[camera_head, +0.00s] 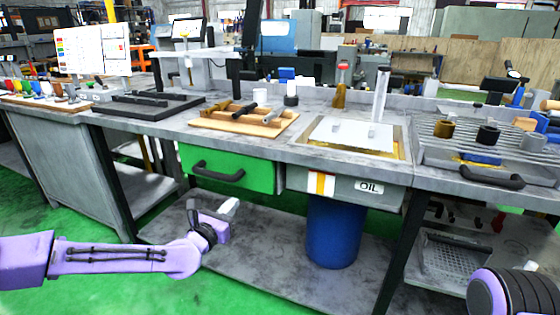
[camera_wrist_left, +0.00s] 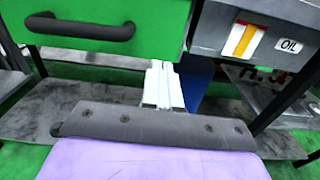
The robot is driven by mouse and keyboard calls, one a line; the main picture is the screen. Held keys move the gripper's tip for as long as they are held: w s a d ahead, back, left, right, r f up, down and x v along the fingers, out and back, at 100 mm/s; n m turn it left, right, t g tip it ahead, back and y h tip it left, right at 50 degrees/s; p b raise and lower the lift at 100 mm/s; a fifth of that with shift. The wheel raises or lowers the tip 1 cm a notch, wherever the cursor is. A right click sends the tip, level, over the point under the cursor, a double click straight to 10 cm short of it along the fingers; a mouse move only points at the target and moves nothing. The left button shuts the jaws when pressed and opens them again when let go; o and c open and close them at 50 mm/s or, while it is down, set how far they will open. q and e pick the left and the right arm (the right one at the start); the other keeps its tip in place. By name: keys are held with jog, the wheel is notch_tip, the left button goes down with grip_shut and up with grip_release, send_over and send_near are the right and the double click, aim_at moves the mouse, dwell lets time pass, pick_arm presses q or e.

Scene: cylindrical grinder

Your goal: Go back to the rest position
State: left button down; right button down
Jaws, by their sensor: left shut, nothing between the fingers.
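My left gripper (camera_head: 230,208) is at the end of the purple left arm, in front of and below the green drawer (camera_head: 228,169). In the left wrist view its pale fingers (camera_wrist_left: 163,85) are together with nothing between them. They point toward the gap below the green drawer and the OIL box (camera_head: 345,186). The drawer's black handle (camera_wrist_left: 80,28) is at the upper left there, apart from the fingers. Part of my right arm (camera_head: 513,292) shows at the lower right of the head view; its gripper is outside the frame.
A long grey workbench (camera_head: 150,126) runs across the view. It carries a wooden tool board (camera_head: 240,121), a white plate with an upright cylinder (camera_head: 381,95), and a grated tray with a black handle (camera_head: 492,178). A blue barrel (camera_head: 334,232) stands below. Green floor (camera_head: 110,300) is open in front.

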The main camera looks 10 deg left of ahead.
pick_arm(q)
jog(key=s+d+f+m+g+y+p, duration=0.2)
jog(key=s+f+m+g+p, duration=0.15)
jog(key=s+f+m, duration=0.6)
jog(key=s+d+f+m+g+y+p, duration=0.15)
jog(key=s+f+m+g, duration=0.35)
jog(key=s+f+m, duration=0.5)
jog(key=s+a+f+m+g+y+p, duration=0.1)
jog(key=s+a+m+g+y+p, duration=0.1)
jog(key=s, duration=0.9)
jog(key=s+a+f+m+g+y+p, duration=0.1)
jog(key=s+a+m+g+p, duration=0.3)
jog(key=s+a, duration=0.3)
jog(key=s+m, duration=0.1)
jog(key=s, duration=0.3)
jog(key=shift+a+y+p, duration=0.3)
jog(key=shift+y+p, duration=0.05)
jog(key=shift+p, duration=0.05)
